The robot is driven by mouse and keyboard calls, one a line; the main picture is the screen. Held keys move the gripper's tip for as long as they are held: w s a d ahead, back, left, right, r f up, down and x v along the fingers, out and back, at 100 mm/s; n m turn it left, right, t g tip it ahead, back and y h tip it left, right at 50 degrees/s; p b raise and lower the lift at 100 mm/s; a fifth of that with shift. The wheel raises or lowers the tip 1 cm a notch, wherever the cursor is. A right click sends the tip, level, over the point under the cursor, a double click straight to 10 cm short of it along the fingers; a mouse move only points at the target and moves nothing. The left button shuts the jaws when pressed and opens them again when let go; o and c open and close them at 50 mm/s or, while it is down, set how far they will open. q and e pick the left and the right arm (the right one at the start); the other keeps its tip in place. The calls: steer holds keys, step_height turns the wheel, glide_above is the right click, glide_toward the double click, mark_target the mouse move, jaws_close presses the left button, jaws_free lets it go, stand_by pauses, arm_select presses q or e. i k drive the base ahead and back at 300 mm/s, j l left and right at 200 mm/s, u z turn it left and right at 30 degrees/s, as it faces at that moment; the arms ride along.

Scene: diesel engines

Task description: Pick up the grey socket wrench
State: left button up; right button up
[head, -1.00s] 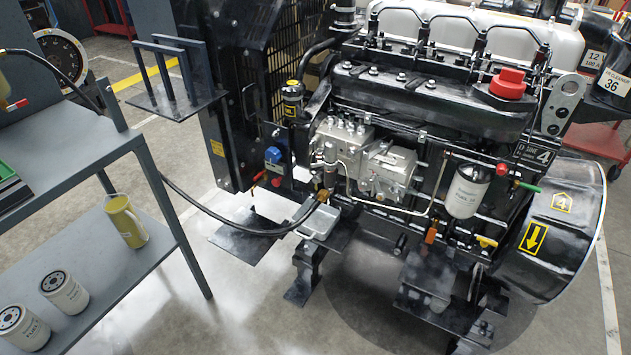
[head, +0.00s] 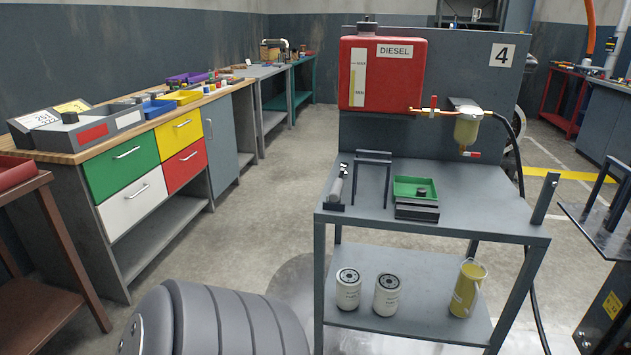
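I cannot make out a grey socket wrench for certain. A small grey tool-like object (head: 338,187) stands tilted on a dark base at the left end of the grey cart top (head: 465,215), too small to identify. Small items lie on the wooden bench top (head: 130,133) at the left, also too small to name. Neither of my grippers is in view. A large grey rounded part of my own body fills the bottom of the view.
The cart carries a green tray (head: 405,187), with two white filters (head: 348,290) and a yellow jug (head: 467,290) below. A red diesel tank (head: 380,72) rises behind. A drawer cabinet (head: 122,165) stands left. Open floor (head: 262,215) lies between cabinet and cart.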

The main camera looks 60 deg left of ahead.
mark_target(334, 195)
steer(key=u, duration=1.95)
